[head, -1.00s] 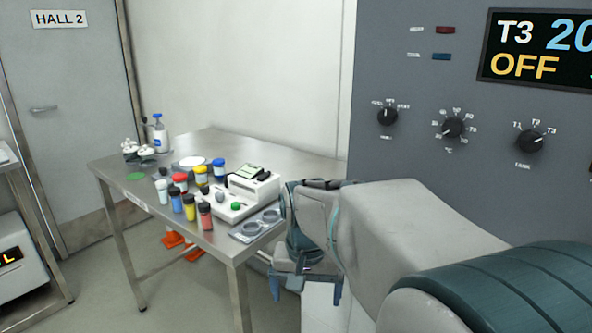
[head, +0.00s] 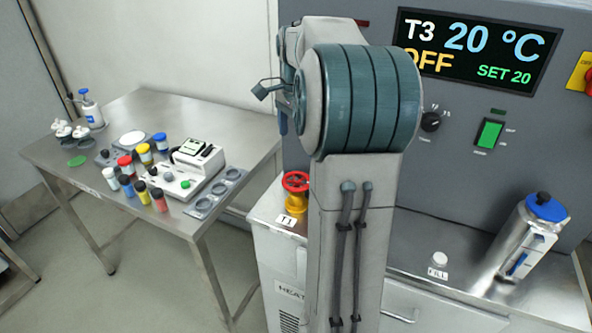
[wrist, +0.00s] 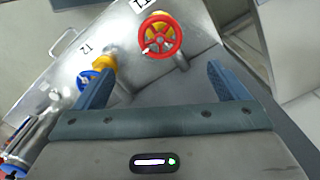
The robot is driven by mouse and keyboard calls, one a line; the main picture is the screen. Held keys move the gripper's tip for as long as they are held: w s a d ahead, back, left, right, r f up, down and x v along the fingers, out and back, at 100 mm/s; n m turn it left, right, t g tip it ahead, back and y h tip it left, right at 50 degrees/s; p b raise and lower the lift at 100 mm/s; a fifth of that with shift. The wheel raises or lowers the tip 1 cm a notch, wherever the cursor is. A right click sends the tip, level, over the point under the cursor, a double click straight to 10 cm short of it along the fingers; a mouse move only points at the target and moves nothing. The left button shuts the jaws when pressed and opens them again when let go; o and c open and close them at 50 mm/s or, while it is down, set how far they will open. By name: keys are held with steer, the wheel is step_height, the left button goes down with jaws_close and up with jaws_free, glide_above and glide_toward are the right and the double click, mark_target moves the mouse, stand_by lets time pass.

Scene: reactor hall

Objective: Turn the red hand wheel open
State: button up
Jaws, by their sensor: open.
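The red hand wheel (head: 295,181) sits on a yellow valve body at the left end of the grey bench unit, behind a T1 label, in the head view. In the wrist view the red hand wheel (wrist: 160,36) lies ahead of my gripper (wrist: 165,85), roughly centred beyond the two blue fingers. The fingers are spread wide with nothing between them, and apart from the wheel. In the head view my arm rises in front of the unit and hides part of it; the fingertips are mostly hidden there.
A blue hand wheel (wrist: 90,82) on a yellow valve, by a T2 label, is close to the left finger. A steel vessel with a blue lid (head: 545,207) stands at the right. A steel table (head: 150,105) with jars and a white device stands left.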

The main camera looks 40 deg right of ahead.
mark_target(297, 179)
step_height(297, 179, down, 12)
steer(key=shift+f+p, duration=0.1)
steer(key=shift+p, duration=0.2)
steer(key=c, duration=1)
